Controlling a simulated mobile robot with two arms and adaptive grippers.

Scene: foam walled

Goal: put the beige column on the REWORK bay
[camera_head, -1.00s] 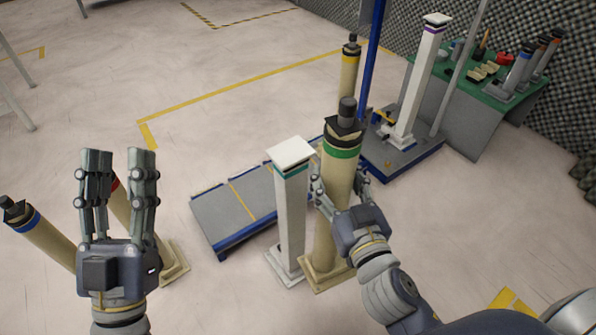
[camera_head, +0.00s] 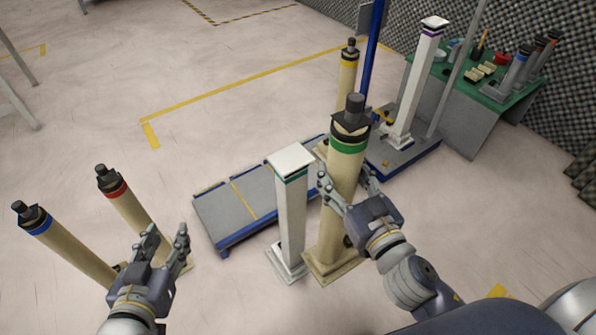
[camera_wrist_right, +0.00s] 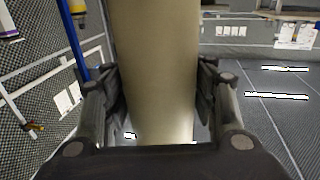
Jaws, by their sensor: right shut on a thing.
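A beige column (camera_head: 341,205) with a green band and a dark cap stands nearly upright right of a white green-banded column (camera_head: 291,222). My right gripper (camera_head: 348,186) is shut around its middle; the beige shaft (camera_wrist_right: 155,60) fills the centre of the right wrist view between the fingers. I cannot tell whether its base touches the floor. A low grey platform (camera_head: 218,212) with blue edges and yellow dividing lines lies behind; no REWORK label is readable, and the columns hide part of it. My left gripper (camera_head: 165,240) is open and empty, in front of the red-banded column.
Beige columns with red (camera_head: 125,198) and blue (camera_head: 62,243) bands stand at left. A yellow-banded one (camera_head: 347,75) stands behind. A white purple-banded column (camera_head: 417,85) stands on another platform (camera_head: 402,160) by a blue post (camera_head: 373,50). A green table (camera_head: 462,78) stands at right.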

